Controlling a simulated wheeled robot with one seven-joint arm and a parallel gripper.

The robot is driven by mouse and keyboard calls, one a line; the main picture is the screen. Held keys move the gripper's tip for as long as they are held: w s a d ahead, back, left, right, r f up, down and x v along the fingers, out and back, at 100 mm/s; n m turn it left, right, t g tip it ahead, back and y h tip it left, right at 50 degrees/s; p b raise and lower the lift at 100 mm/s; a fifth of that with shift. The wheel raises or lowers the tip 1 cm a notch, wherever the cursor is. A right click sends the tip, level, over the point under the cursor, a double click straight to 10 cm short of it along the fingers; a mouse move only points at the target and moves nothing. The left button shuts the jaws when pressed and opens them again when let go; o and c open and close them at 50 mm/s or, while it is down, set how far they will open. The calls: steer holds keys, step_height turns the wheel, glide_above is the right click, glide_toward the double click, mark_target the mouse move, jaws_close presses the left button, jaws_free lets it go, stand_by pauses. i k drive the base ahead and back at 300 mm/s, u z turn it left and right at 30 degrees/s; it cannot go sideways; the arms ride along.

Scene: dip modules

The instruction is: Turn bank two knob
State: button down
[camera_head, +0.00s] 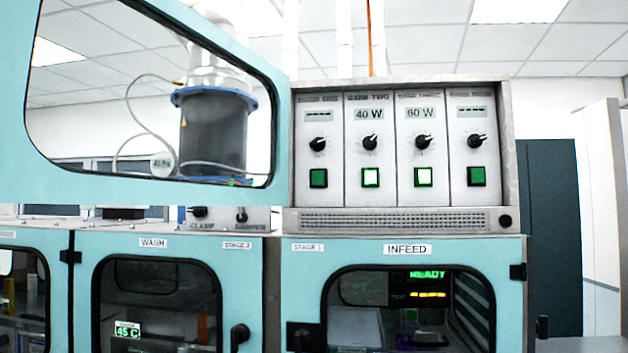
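The bank two panel (369,185) is the second from the left of several panels in the grey control box. Its label reads as two, and its display shows 40 W. The bank two knob (370,142) is black with a pointer and sits below the display. A lit green button (370,177) is under it. My gripper is not in view.
Similar black knobs sit on both sides: one at left (318,143), one under the 60 W display (422,142), one at far right (476,140). An open teal door with a window (282,120) stands just left of the box. The infeed cabinet (300,275) is below.

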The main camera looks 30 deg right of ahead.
mark_target(369, 143)
steer(key=z, duration=1.2)
